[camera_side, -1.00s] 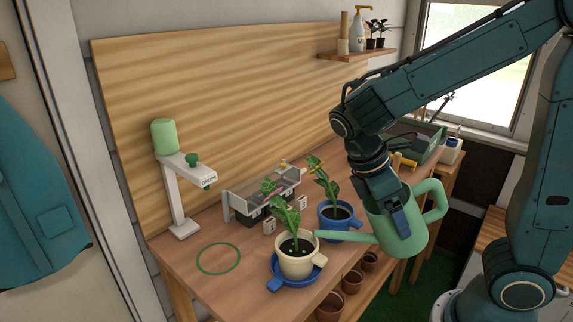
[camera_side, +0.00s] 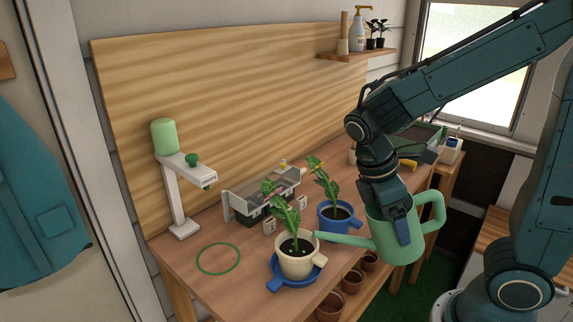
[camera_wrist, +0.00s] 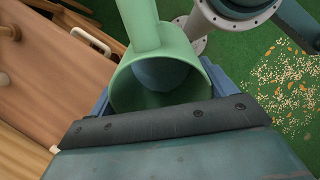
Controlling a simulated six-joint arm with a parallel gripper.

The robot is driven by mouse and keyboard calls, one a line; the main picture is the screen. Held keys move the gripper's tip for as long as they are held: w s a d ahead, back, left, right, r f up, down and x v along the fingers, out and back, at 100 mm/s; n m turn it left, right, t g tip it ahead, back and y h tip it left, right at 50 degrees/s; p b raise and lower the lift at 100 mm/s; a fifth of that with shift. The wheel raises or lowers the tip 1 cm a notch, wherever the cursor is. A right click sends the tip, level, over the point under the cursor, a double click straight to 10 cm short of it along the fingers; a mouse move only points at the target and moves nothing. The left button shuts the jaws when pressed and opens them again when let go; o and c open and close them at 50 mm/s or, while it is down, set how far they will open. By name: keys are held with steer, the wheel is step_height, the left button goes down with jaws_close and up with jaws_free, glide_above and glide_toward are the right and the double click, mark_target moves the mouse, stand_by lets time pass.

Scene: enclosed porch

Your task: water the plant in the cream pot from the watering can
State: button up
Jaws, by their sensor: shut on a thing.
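The green watering can (camera_side: 394,243) is held by my gripper (camera_side: 402,225) in front of the bench; it also shows in the wrist view (camera_wrist: 150,85), where its open top faces the camera. Its spout points left, with the tip beside the rim of the cream pot (camera_side: 297,266). The can looks roughly level, and no water shows leaving the spout. The cream pot holds dark soil and a leafy green plant (camera_side: 287,218) and stands on a blue saucer (camera_side: 276,284). My gripper is shut on the can; the fingertips are partly hidden in both views.
A blue pot (camera_side: 338,215) with a similar plant stands just behind the spout. A green ring (camera_side: 218,258) marks the bench at left, near a white stand with a green tank (camera_side: 165,136). Small brown pots (camera_side: 330,304) sit below the bench edge.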

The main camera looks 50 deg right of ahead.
steer(key=shift+s+d+f+t+y, duration=0.1)
steer(key=shift+f+t+y, duration=0.3)
steer(key=shift+f, duration=0.3)
steer(key=shift+s+d+f+t+y, duration=0.1)
steer(key=shift+t+y, duration=0.4)
steer(key=shift+f+t+y, duration=0.7)
steer(key=shift+f, duration=0.4)
steer(key=shift+a, duration=0.2)
steer(key=shift+r, duration=2.05)
